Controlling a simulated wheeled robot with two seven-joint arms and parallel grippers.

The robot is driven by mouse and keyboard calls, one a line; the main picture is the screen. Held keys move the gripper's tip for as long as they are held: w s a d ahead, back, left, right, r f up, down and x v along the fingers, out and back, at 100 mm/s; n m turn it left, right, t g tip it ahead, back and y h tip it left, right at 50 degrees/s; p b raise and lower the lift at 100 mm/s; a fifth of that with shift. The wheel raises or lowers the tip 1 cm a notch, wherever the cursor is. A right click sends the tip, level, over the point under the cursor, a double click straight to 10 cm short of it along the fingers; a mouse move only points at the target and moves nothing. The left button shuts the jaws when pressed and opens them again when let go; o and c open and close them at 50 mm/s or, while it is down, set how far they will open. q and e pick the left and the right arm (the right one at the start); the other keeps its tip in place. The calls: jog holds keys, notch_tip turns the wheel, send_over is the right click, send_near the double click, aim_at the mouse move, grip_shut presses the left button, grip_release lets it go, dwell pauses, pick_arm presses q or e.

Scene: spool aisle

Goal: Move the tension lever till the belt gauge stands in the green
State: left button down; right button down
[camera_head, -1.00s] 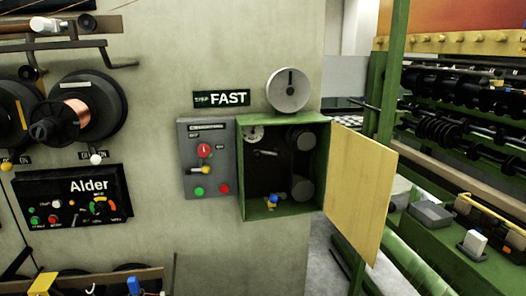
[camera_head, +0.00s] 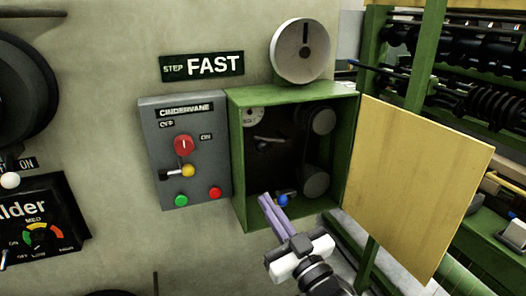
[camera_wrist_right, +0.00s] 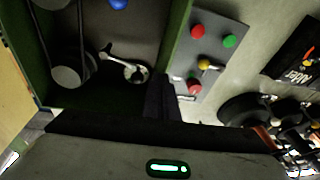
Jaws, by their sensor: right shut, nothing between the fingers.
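The open green box (camera_head: 238,160) holds a small pale round gauge (camera_head: 252,115) at its upper left; its needle and colours are too small to read. A short grey lever (camera_head: 268,140) sits below the gauge and also shows in the right wrist view (camera_wrist_right: 115,58), beside the gauge (camera_wrist_right: 136,72). I cannot tell for sure that it is the tension lever. A blue knob (camera_head: 283,201) is low in the box. My right gripper (camera_head: 266,199) is shut and empty, its fingertips at the box's lower front, left of the blue knob. My left gripper is out of view.
The box's yellow door (camera_head: 415,185) stands open to the right. A grey switch panel (camera_head: 150,140) with red, yellow and green controls adjoins the box on the left. Two dark pulleys (camera_head: 322,120) (camera_head: 315,181) are inside, at right. A round dial (camera_head: 300,52) sits above.

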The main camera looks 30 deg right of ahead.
jog(key=d+r+t+h, duration=0.2)
jog(key=d+r+t, duration=0.1)
jog(key=r, duration=0.7)
jog(key=p+x, duration=0.2)
jog(key=x, duration=0.7)
jog(key=shift+m, duration=0.3)
jog(key=shift+w+d+f+b, duration=0.15)
jog(key=shift+w+f, duration=0.05)
jog(key=shift+f, duration=0.9)
jog(key=shift+w+d+f+b, duration=0.15)
jog(key=shift+f, duration=0.95)
